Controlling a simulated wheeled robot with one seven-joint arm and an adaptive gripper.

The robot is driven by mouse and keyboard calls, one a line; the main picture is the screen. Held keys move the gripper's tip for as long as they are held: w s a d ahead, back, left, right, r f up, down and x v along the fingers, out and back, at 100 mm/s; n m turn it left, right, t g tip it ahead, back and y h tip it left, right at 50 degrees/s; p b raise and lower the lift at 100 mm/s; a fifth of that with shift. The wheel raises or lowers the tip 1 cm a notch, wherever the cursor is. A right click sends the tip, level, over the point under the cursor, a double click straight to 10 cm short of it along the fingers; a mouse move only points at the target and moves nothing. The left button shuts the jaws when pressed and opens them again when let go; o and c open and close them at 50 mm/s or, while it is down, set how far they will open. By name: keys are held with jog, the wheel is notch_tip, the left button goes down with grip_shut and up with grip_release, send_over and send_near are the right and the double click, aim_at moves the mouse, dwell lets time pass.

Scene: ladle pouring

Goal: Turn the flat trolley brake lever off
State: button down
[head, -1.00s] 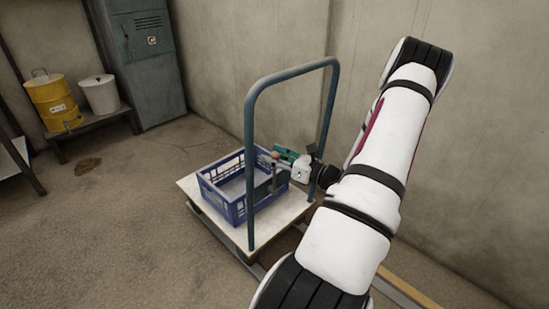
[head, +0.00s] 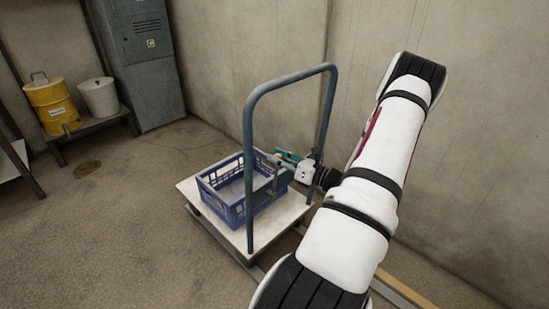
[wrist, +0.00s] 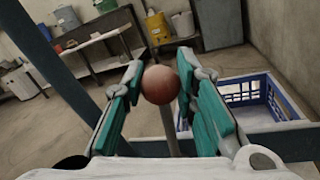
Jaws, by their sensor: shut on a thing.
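The brake lever shows in the wrist view as a reddish-brown ball knob (wrist: 160,86) on a thin grey stem (wrist: 169,122). My gripper (wrist: 160,72) has its green-padded fingers on either side of the knob and is shut on it. In the head view my gripper (head: 281,159) is at the trolley's handle frame, above the crate; its fingers hide the knob there. The flat trolley has a pale deck (head: 238,234) and a blue-grey tubular handle (head: 290,79).
A blue plastic crate (head: 213,197) stands on the deck, below my gripper. A yellow drum (head: 50,103) and a white bucket (head: 98,98) are on a low bench at the left, beside a grey cabinet (head: 145,75). A wall rises behind the trolley.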

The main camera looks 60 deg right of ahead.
jog(key=s+d+f+m+t+h, duration=0.1)
jog(key=s+d+f+m+h, duration=0.1)
jog(key=d+f+m, duration=0.5)
jog(key=shift+s+d+m+b, duration=0.3)
jog(key=shift+d+m, duration=1.4)
jog(key=shift+m, duration=0.3)
jog(key=shift+f, duration=0.15)
jog(key=c, duration=1.3)
grip_release()
jog(key=shift+s+a+f, duration=0.15)
jog(key=shift+s+f, duration=0.05)
jog(key=shift+s, duration=1.1)
jog(key=shift+s+a+f, duration=0.2)
jog(key=shift+s, duration=1.1)
jog(key=shift+s+a+f, duration=0.15)
jog(key=shift+s+f, duration=0.05)
jog(key=shift+s, duration=1.1)
